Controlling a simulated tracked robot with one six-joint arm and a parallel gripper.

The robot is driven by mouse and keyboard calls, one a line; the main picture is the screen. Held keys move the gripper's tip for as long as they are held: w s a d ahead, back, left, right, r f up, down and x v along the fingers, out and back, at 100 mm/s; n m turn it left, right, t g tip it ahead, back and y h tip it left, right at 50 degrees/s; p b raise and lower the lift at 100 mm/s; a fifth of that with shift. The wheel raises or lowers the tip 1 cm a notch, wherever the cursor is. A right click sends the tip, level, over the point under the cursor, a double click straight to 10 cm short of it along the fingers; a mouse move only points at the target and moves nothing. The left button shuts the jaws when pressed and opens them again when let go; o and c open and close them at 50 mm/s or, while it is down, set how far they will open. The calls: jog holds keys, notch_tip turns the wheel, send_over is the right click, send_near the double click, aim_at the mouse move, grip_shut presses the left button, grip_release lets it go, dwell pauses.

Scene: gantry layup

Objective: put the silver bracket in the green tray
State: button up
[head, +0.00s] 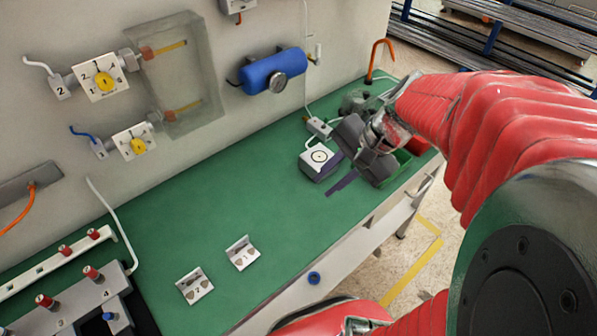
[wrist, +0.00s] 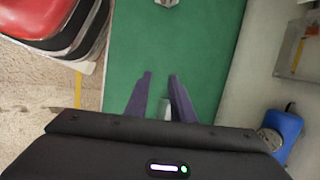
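Two small silver L-shaped brackets lie on the green bench top in the head view: a bracket marked 1 (head: 243,253) and a bracket marked 2 (head: 195,286). The edge of a pale metal piece (wrist: 166,2) shows at the top of the wrist view. The green tray (head: 403,157) is at the far right end of the bench, mostly hidden behind my gripper. My gripper (head: 345,172) is above the bench beside the tray. Its purple fingers (wrist: 160,85) are apart in the wrist view. A small pale patch shows between their bases; I cannot tell what it is.
A grey box with a ringed white top (head: 319,158) is close to my gripper's left. A blue cylinder (head: 272,73) and valves (head: 105,82) are on the back wall. A blue ring (head: 314,278) is at the front edge. The middle of the bench is clear.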

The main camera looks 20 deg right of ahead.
jog(key=s+a+r+n+t+h, duration=0.2)
jog(key=s+a+r+n+h, duration=0.2)
jog(key=n, duration=0.8)
jog(key=s+a+r, duration=0.2)
jog(key=a, duration=0.1)
jog(key=shift+a+n, duration=0.2)
jog(key=shift+n, duration=0.2)
